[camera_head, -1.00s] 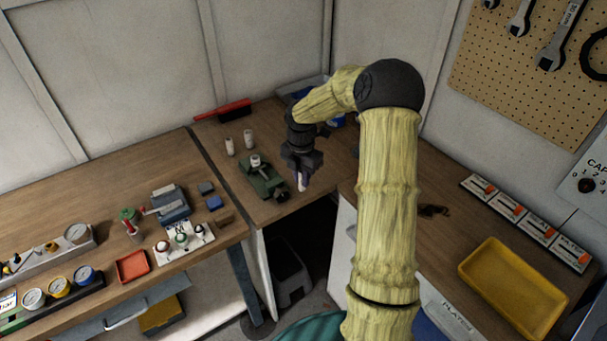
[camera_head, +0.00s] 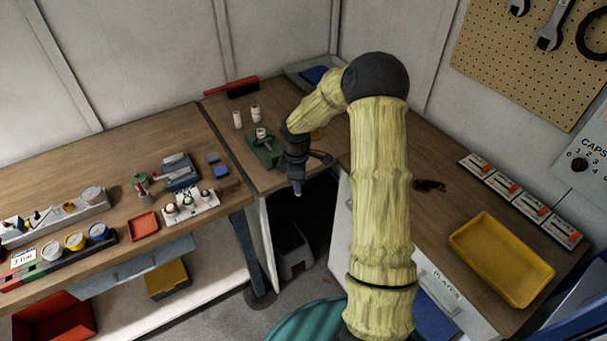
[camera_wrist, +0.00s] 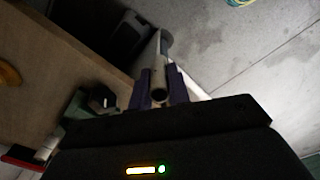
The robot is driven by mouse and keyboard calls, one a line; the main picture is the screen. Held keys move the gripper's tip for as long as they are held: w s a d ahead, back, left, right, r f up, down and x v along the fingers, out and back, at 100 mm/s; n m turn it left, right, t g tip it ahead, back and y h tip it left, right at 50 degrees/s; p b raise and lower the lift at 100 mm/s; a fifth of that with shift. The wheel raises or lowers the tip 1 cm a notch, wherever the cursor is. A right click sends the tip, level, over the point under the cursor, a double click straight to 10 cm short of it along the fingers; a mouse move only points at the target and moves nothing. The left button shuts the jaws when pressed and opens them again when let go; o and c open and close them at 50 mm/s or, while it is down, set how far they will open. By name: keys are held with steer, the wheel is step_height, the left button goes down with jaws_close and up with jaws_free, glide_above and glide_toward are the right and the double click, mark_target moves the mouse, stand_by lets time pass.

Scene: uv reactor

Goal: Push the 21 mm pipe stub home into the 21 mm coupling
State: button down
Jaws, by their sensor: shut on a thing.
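In the wrist view a grey round pipe stub (camera_wrist: 159,92) sits between the purple fingers of my gripper (camera_wrist: 160,84), which is shut on it. In the head view my gripper (camera_head: 297,187) points down at the front edge of the corner bench, to the right of and nearer than a green vise (camera_head: 264,152). The stub is hardly visible there. A short white piece (camera_head: 261,133) stands upright at the vise, apparently the coupling. The held stub is apart from it. In the wrist view a green body, likely the vise, shows at the left (camera_wrist: 76,104).
Two white cylinders (camera_head: 238,119) (camera_head: 255,112) stand behind the vise, with a red-handled brush (camera_head: 231,87) farther back. The left bench carries gauges, a red tray (camera_head: 144,225) and small blocks. A yellow tray (camera_head: 501,262) lies on the right bench. A dark gap opens below my gripper.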

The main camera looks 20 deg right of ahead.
steer(key=s+a+f+m, duration=0.2)
steer(key=a+f+m, duration=0.4)
steer(key=m, duration=0.7)
steer(key=shift+s+f, duration=0.35)
steer(key=shift+f, duration=0.05)
